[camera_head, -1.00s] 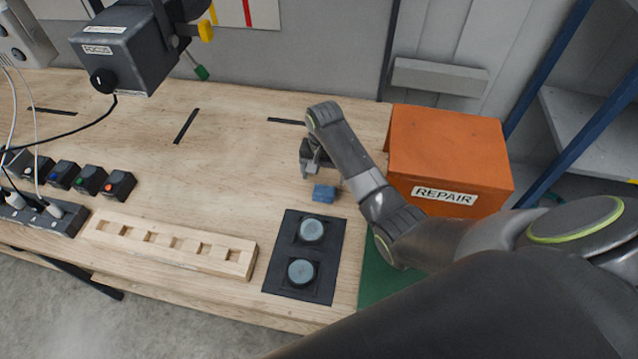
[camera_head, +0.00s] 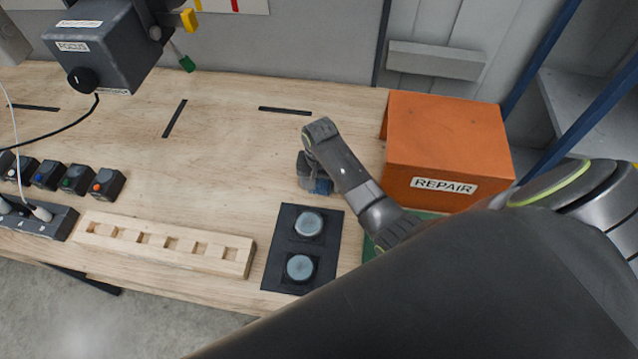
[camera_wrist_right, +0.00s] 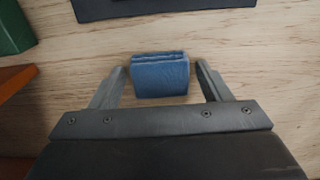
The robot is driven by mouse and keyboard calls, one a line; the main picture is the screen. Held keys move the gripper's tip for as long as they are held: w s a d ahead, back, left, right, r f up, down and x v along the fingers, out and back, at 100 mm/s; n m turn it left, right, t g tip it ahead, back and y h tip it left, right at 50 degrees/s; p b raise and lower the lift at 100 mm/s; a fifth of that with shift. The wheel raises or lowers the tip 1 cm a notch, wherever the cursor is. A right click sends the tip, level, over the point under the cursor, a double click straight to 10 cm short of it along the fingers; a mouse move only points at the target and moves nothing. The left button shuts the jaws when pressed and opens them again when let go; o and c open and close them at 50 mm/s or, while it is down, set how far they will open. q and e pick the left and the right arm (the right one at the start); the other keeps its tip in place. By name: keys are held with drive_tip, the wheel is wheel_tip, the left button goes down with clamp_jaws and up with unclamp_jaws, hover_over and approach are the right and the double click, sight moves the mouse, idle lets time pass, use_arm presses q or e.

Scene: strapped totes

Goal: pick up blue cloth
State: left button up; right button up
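The blue cloth (camera_wrist_right: 160,76) is a small folded block lying on the wooden table. In the right wrist view it sits between the fingers of my right gripper (camera_wrist_right: 159,82), near the fingertips. The fingers are apart, with a gap on each side of the cloth. In the head view the right gripper (camera_head: 314,186) is over the cloth and hides most of it; only a bit of blue shows. My left gripper is not in view.
A black pad with two round grey discs (camera_head: 304,245) lies just in front of the cloth. An orange REPAIR box (camera_head: 445,150) stands to the right, partly over a green mat. A wooden slotted rack (camera_head: 165,243) lies to the left. The table behind the cloth is clear.

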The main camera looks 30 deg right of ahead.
sight(320, 182)
drive_tip(key=c, duration=0.5)
drive_tip(key=shift+d, duration=0.1)
drive_tip(key=c, duration=0.3)
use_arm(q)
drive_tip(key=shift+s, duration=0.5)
use_arm(e)
drive_tip(key=shift+w+r, duration=0.15)
drive_tip(key=shift+r, duration=0.25)
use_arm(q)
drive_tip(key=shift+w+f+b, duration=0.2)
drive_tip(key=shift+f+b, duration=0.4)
use_arm(e)
wheel_tip(320, 182, up, 9)
drive_tip(key=o, duration=0.4)
drive_tip(key=c, duration=0.3)
